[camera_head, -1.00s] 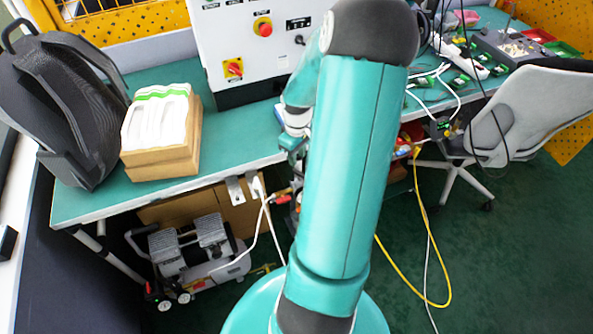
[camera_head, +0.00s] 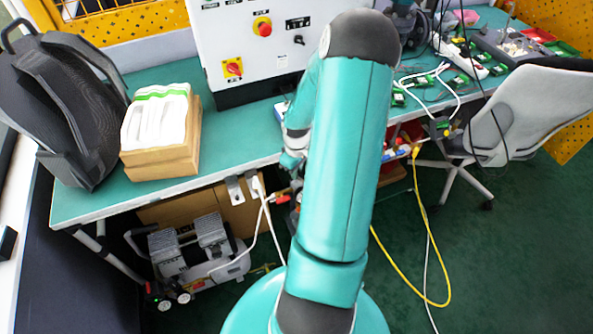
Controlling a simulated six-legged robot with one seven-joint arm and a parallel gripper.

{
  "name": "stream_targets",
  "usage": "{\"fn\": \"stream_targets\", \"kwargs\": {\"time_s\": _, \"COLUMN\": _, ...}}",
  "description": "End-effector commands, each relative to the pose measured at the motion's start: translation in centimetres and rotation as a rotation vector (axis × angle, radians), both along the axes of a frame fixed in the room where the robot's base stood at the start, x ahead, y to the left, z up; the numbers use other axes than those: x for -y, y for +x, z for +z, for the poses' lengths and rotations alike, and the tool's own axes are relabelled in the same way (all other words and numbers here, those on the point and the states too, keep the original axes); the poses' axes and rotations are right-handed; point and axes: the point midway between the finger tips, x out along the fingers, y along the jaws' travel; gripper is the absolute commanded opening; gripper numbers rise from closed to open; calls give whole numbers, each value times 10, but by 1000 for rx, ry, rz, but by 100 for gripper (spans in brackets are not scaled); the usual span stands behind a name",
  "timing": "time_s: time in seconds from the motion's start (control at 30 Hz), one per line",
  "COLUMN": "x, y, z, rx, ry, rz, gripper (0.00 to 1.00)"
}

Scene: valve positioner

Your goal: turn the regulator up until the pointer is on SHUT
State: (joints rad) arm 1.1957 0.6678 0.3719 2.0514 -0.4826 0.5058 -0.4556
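My teal arm fills the middle of the view and hides much of the bench edge behind it. A part of my forearm and wrist shows just left of it, low at the bench's front edge; my gripper's fingers are hidden. I cannot make out the regulator, its pointer or the SHUT mark. Small coloured fittings (camera_head: 401,149), red, blue and yellow, show below the bench edge right of my arm, with a yellow hose (camera_head: 419,213) hanging from them. A red fitting (camera_head: 283,198) with white hoses shows under the bench, left of my arm.
The green bench (camera_head: 232,140) carries a black backpack (camera_head: 70,105), a cardboard box (camera_head: 165,160) and a white control cabinet (camera_head: 262,45). A compressor (camera_head: 190,258) stands underneath. An office chair (camera_head: 520,115) stands at right. The floor at lower right is open apart from hoses.

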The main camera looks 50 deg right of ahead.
Motion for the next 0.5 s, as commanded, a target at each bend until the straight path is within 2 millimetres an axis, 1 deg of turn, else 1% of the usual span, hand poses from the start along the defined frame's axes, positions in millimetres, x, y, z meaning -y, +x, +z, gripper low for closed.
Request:
{"fn": "stream_targets", "kwargs": {"time_s": 0.27, "x": 0, "y": 0, "z": 0, "rx": 0, "ry": 0, "rz": -8, "gripper": 0}}
{"fn": "stream_targets", "kwargs": {"time_s": 0.5, "x": 1, "y": 0, "z": 0, "rx": -1, "ry": -1, "rz": -81, "gripper": 0}}
